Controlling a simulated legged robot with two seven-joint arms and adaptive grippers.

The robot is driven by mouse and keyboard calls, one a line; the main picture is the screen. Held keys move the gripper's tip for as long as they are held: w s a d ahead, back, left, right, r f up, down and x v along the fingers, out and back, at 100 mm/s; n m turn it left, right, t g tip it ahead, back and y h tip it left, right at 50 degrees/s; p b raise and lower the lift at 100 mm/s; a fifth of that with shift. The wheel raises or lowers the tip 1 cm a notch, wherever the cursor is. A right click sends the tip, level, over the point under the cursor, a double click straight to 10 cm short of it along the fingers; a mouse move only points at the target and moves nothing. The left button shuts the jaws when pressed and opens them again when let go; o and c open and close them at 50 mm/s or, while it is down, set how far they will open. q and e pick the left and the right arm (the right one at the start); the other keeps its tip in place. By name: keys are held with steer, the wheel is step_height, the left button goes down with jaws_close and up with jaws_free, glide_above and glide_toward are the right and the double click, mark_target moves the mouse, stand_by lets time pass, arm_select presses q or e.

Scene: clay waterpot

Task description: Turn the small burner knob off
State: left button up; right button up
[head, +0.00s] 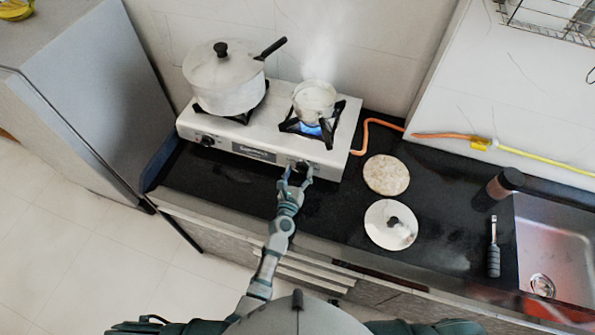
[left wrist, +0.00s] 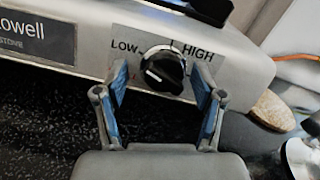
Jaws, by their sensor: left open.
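The small burner knob (left wrist: 165,72) is black with a white mark, set in a silver ring between the words LOW and HIGH. Its white mark points toward the lower left. My left gripper (head: 295,178) is at the stove front in the head view. In the left wrist view the open left gripper (left wrist: 164,90) has one blue-padded finger on each side of the knob, with gaps showing. The small burner (head: 313,127) has a blue flame under a small steaming pot (head: 314,100). My right gripper is not in view.
The white stove (head: 250,153) also carries a large lidded pot (head: 223,80) and a left knob (head: 208,141). A round board (head: 386,175), a white lid (head: 380,224) and a dark-handled tool (head: 493,255) lie right on the black counter. A sink (head: 560,240) is at far right.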

arm_select(q)
steer(key=shift+d, duration=0.1)
steer(key=c, duration=0.4)
steer(key=shift+d, duration=0.15)
steer(key=c, duration=0.7)
steer(key=shift+c, duration=0.2)
